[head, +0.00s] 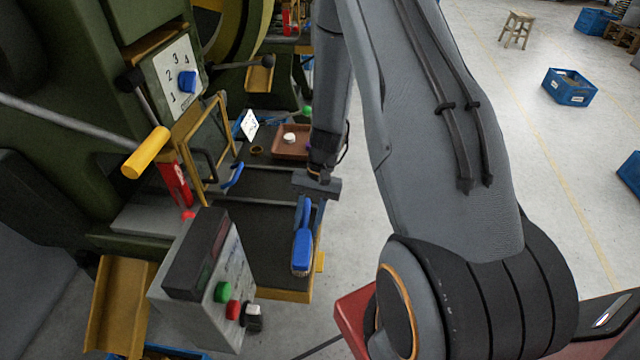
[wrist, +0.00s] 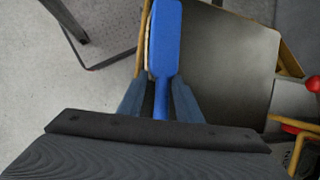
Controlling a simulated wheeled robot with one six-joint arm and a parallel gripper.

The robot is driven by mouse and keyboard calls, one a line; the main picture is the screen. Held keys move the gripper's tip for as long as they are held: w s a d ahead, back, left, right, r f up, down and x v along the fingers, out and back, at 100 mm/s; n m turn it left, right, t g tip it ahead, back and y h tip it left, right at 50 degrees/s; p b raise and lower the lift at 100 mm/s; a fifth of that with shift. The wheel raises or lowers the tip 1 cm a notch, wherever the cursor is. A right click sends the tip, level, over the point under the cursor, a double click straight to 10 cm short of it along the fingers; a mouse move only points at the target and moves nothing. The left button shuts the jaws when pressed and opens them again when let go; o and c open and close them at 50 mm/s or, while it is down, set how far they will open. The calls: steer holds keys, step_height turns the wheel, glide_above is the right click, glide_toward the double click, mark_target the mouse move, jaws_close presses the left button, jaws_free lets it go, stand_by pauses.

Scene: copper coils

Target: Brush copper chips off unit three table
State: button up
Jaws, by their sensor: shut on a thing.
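My gripper (head: 310,202) is shut on the handle of a blue brush (head: 302,245), over the right side of a dark table (head: 265,250) with a yellow frame. In the wrist view, the fingers of my gripper (wrist: 160,98) close on both sides of the handle. The blue brush (wrist: 165,40) points away from my gripper, with pale bristles along its left edge. The dark table top (wrist: 225,60) lies below and to the right. I cannot make out copper chips on it, nor tell whether the bristles touch it.
A grey control box (head: 205,280) with red and green buttons stands at the table's near left. A green machine (head: 70,70) with a numbered dial (head: 180,75) rises on the left. A brown tray (head: 291,155) lies behind the table. Open floor (head: 545,140) lies right.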

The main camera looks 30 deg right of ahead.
steer(key=shift+s+d, duration=0.45)
steer(key=shift+d, duration=0.25)
step_height(320, 180, up, 3)
steer(key=shift+s+r+p, duration=0.1)
steer(key=shift+r+p, duration=0.1)
steer(key=shift+p, duration=0.65)
steer(key=shift+r+p, duration=1.6)
steer(key=shift+r, duration=0.85)
